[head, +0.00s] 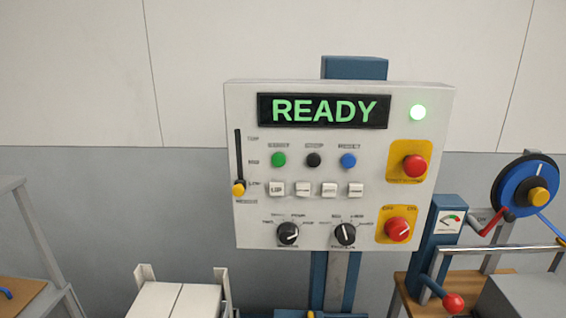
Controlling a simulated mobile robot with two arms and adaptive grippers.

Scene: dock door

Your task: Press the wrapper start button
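The white wrapper control panel (305,219) stands upright in the middle of the head view on a blue post (355,68). Its display (324,110) reads READY in green. Below it is a row of three round buttons: a green button (279,160) at left, a black button (314,160) in the middle and a blue button (348,161) at right. The small labels above them are too blurred to read surely; the green one looks like START. Nothing covers the buttons. Neither of my grippers is in view.
A blue gauge stand (440,240) with a red-knobbed lever is at right. White boxes (175,301) are lower left.

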